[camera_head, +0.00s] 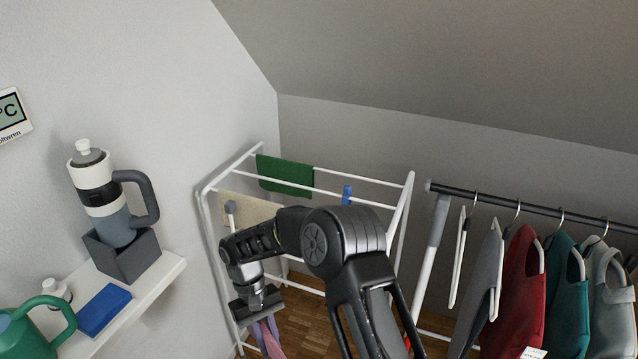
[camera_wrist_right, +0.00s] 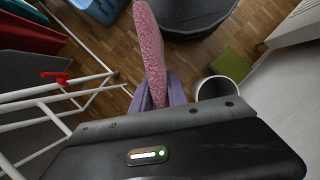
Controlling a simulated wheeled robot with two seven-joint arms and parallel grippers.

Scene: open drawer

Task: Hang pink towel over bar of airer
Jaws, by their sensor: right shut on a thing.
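The pink towel (camera_wrist_right: 150,45) hangs from my right gripper (camera_wrist_right: 165,92), whose lavender fingers are shut on it; in the head view a pink strip (camera_head: 272,340) shows below the gripper (camera_head: 264,328). The white airer (camera_head: 360,201) stands in the corner, its bars running left to right behind my right arm. The gripper is in front of the airer's left part in the head view. In the wrist view the airer's white bars (camera_wrist_right: 40,90) are to the left, apart from the towel. My arm hides part of the airer. My left gripper is not in view.
A green cloth (camera_head: 285,175) hangs on the airer's back bar, with a beige cloth (camera_head: 252,207) and a blue item (camera_head: 346,195) nearby. A shelf (camera_head: 160,273) with a flask (camera_head: 103,200) is left. A clothes rail (camera_head: 500,202) is right. A dark tub (camera_wrist_right: 195,15) stands below.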

